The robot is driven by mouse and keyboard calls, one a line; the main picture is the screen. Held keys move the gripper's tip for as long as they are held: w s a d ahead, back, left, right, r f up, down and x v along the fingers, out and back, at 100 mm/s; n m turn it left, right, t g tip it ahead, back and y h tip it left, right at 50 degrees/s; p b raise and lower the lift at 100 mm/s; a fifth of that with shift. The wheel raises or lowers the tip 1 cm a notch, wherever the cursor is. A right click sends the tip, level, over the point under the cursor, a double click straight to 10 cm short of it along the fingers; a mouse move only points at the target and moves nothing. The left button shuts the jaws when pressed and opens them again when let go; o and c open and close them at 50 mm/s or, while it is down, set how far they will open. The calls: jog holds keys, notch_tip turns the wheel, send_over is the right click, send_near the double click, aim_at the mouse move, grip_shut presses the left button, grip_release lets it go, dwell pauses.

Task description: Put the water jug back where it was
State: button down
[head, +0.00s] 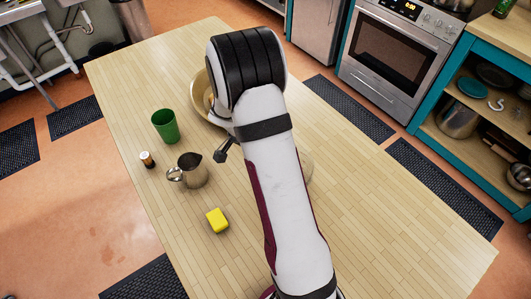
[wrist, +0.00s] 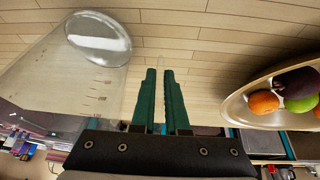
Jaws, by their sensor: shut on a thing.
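The water jug (wrist: 75,75) is clear, with measuring marks on its side. It fills the left of the wrist view, with its round end (wrist: 98,38) toward the tabletop. My gripper (wrist: 161,85) has two dark green fingers close together just right of the jug's wall. They are shut on the jug; the gripped part is not clear in the picture. In the head view my arm hides the gripper and most of what is under it. A pale rounded edge (head: 307,166) shows right of the arm; I cannot tell what it is.
A fruit bowl (head: 202,98) stands partly behind my arm, and right of the fingers in the wrist view (wrist: 240,108). A green cup (head: 165,126), a small dark bottle (head: 147,160), a steel pitcher (head: 194,172) and a yellow sponge (head: 217,221) stand left. The wooden table's (head: 400,220) right side is clear.

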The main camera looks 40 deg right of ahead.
jog(key=shift+f, duration=0.1)
jog(key=c, duration=0.9)
grip_release()
jog(key=s+v, duration=0.1)
jog(key=v, duration=1.1)
jog(key=s+a+r+n+y, duration=0.2)
jog(key=s+a+n, duration=0.2)
jog(key=s, duration=0.3)
jog(key=s+a+r+n+y, duration=0.2)
jog(key=s+a+n, duration=0.2)
jog(key=s+a, duration=0.3)
jog(key=s+a+r+n+y, duration=0.2)
jog(key=s+a+n, duration=0.3)
jog(key=s, duration=0.3)
jog(key=shift+s+a+r+t+y, duration=0.2)
jog(key=shift+s+a+t+y, duration=0.1)
jog(key=shift+a, duration=0.4)
